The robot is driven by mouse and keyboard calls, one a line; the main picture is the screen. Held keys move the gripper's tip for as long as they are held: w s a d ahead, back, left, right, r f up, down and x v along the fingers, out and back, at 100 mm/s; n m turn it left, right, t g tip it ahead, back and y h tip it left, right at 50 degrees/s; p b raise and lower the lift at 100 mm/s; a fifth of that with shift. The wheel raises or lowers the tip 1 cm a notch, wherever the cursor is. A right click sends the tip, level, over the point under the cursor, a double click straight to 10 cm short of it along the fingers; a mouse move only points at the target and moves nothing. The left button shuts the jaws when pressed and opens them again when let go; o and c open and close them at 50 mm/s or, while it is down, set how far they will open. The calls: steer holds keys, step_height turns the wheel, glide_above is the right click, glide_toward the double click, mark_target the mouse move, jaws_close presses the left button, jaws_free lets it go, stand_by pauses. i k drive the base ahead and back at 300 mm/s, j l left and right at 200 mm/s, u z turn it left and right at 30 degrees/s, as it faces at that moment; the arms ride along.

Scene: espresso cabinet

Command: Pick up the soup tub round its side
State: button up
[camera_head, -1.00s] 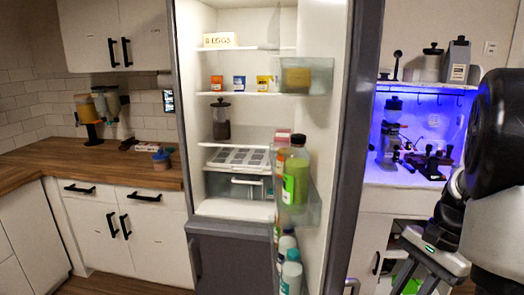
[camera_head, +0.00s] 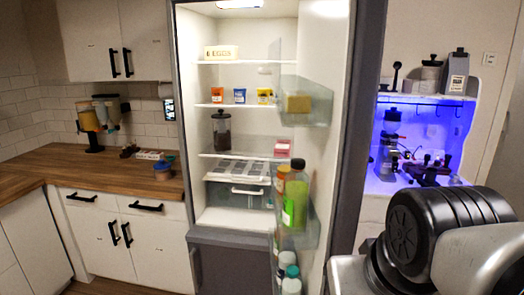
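Three small tubs stand in a row on an upper fridge shelf: an orange one (camera_head: 217,96), a blue one (camera_head: 240,96) and a yellow one (camera_head: 264,96). Their labels are too small to read, so I cannot tell which is the soup tub. A tub with a blue lid (camera_head: 163,170) also stands on the wooden counter to the left. My arm fills the lower right corner, in front of and to the right of the fridge. My gripper's fingers do not show, and nothing of mine touches any tub.
The fridge door (camera_head: 345,150) stands open to the right, its bins holding bottles (camera_head: 295,200) and a block (camera_head: 299,104). An egg box (camera_head: 221,52) is above the tubs; a dark jar (camera_head: 221,130) is below. A blue-lit coffee nook (camera_head: 420,140) lies right of the door.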

mark_target(164, 175)
steer(key=i+l+u, duration=0.25)
steer(key=l, duration=0.25)
steer(key=l+u, duration=0.2)
steer(key=l, duration=0.3)
steer(key=l+u, duration=0.25)
steer(key=l, duration=0.25)
steer(key=i+j, duration=0.1)
steer(key=j, duration=0.4)
steer(key=i+j, duration=0.1)
steer(key=j, duration=0.4)
steer(key=i+j+z, duration=0.1)
steer(key=j, duration=0.4)
steer(key=i+j, duration=0.15)
steer(key=j, duration=0.2)
steer(key=i+j, duration=0.15)
steer(key=j, duration=0.25)
steer(key=i+j+z, duration=0.1)
steer(key=j, duration=0.25)
steer(key=i+j, duration=0.3)
steer(key=i+j+z, duration=0.1)
steer(key=i+j, duration=0.25)
steer(key=j, duration=0.15)
steer(key=i+j+z, duration=0.1)
steer(key=i+j, duration=0.5)
steer(key=j, duration=0.25)
steer(key=i+j+z, duration=0.1)
steer(key=i+j, duration=0.2)
steer(key=j, duration=0.15)
